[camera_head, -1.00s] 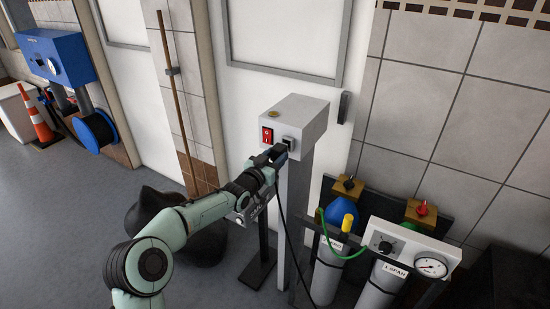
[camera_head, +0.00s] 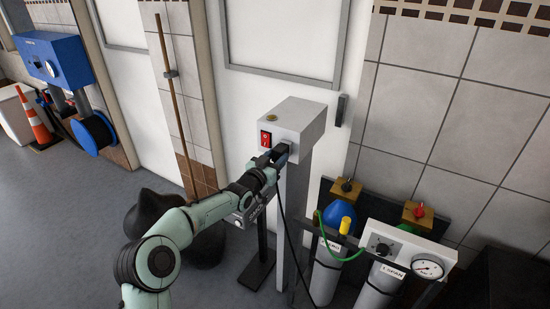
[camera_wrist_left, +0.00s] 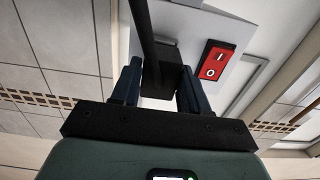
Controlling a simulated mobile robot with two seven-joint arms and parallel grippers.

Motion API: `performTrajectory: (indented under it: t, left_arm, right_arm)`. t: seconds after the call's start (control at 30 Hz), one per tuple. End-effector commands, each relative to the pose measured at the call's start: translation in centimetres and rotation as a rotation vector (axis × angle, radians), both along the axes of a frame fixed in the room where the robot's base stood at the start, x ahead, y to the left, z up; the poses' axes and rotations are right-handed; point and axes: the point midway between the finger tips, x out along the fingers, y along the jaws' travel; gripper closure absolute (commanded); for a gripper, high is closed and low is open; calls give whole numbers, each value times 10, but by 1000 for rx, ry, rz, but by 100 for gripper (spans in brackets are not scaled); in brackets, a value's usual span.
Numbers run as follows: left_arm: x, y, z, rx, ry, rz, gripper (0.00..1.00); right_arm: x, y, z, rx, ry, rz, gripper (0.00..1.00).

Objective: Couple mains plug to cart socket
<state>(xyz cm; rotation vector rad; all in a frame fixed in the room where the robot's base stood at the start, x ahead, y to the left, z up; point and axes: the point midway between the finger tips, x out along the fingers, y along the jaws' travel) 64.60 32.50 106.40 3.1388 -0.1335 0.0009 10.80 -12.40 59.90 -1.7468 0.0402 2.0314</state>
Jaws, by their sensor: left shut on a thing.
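The grey-white box on a post (camera_head: 290,122) is the cart's box, with a red rocker switch (camera_head: 265,139) on its front face. My left gripper (camera_head: 273,157) is at this face, just below and right of the switch. It is shut on the black mains plug (camera_wrist_left: 160,78), which sits between the two dark fingers in the left wrist view. The plug's black cable hangs down beside the post (camera_head: 283,215). The plug is up against the face at the socket; the socket's opening is hidden, so how deep the plug sits cannot be told. My right gripper is not in view.
Gas cylinders (camera_head: 326,270) with a gauge panel (camera_head: 408,246) stand to the right of the post. A dark rounded object (camera_head: 208,245) lies on the floor behind my arm. A blue machine (camera_head: 52,58) and an orange cone (camera_head: 37,122) stand at the far left.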

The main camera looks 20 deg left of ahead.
Motion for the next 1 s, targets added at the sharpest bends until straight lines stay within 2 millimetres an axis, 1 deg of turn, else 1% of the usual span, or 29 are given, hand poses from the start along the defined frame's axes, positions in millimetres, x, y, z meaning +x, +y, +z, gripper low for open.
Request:
performTrajectory:
  t: [0.37, 0.4, 0.47, 0.73, 0.83, 0.93, 1.0]
  left_arm:
    - [9, -1, 2, 1, -1, 0, 87]
    - [9, -1, 1, 1, -2, 0, 46]
    - [9, -1, 1, 1, -1, 0, 26]
    - [9, -1, 0, 0, 1, 0, 26]
    - [5, 0, -1, 1, 0, 0, 26]
    - [-4, 1, -1, 3, 1, 0, 26]
    - [-15, 1, -3, 3, 2, 0, 26]
  right_arm:
    - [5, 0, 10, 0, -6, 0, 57]
    - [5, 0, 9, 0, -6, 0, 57]
    - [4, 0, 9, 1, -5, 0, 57]
    - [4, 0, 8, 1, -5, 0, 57]
    - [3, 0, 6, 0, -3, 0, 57]
    - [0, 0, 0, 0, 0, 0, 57]
    - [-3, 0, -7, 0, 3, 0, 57]
